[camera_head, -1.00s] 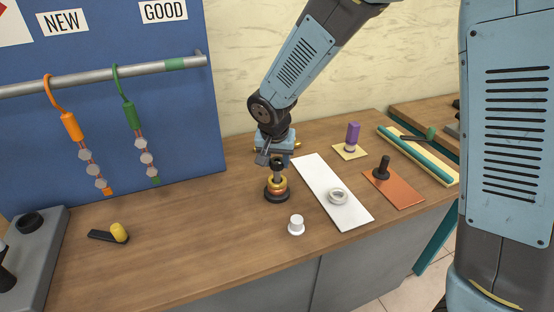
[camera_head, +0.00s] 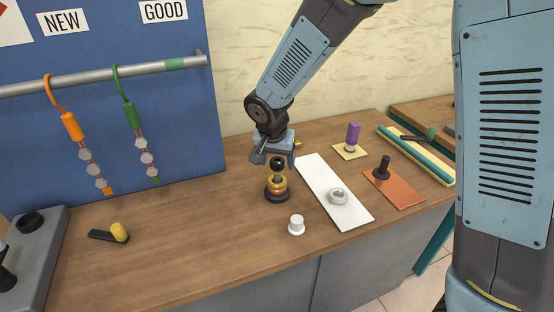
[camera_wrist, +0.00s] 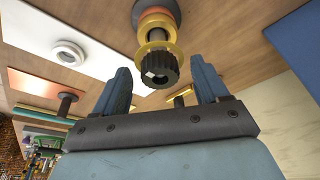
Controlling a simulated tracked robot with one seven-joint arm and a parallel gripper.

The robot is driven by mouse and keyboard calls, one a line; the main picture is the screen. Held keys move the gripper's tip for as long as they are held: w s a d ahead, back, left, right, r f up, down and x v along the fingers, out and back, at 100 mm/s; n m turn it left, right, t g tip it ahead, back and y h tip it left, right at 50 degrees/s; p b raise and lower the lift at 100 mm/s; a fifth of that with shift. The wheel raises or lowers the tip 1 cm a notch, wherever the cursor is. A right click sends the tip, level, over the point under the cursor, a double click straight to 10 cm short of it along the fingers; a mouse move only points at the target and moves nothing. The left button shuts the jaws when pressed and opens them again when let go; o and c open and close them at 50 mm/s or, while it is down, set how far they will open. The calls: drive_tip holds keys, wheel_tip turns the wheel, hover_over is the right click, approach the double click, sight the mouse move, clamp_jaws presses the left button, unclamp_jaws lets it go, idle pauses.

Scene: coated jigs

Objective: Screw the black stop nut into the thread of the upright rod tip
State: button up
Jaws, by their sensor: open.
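The upright rod stands on a dark round base (camera_head: 277,195) with gold and orange rings (camera_head: 277,183) stacked around it. The black stop nut (camera_head: 277,163) sits at the top of the rod; how deep it is threaded cannot be told. In the wrist view the ridged black nut (camera_wrist: 158,70) shows beyond a gold ring (camera_wrist: 156,48), in line with the rod. My gripper (camera_head: 274,158) is directly above the rod. In the wrist view its two fingers (camera_wrist: 161,86) stand apart on either side of the nut, with gaps; neither visibly touches it.
A white plate (camera_head: 315,180) with a pale ring (camera_head: 338,196) lies to the right, then an orange plate (camera_head: 404,195) with a black peg (camera_head: 382,168). A white capped piece (camera_head: 296,225) stands in front. The table to the left is mostly clear.

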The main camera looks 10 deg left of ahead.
drive_tip(key=v, duration=1.2)
drive_tip(key=shift+f, duration=0.1)
idle(0.4)
drive_tip(key=s+d+r, duration=0.1)
drive_tip(key=d+r, duration=0.3)
drive_tip(key=d, duration=0.6)
drive_tip(key=d+r, duration=0.4)
drive_tip(key=d, duration=0.6)
drive_tip(key=s+d+r+n+t, duration=0.1)
drive_tip(key=s+d+r+t, duration=0.1)
drive_tip(key=s+d, duration=1.1)
drive_tip(key=shift+d, duration=1.15)
drive_tip(key=shift+r, duration=0.1)
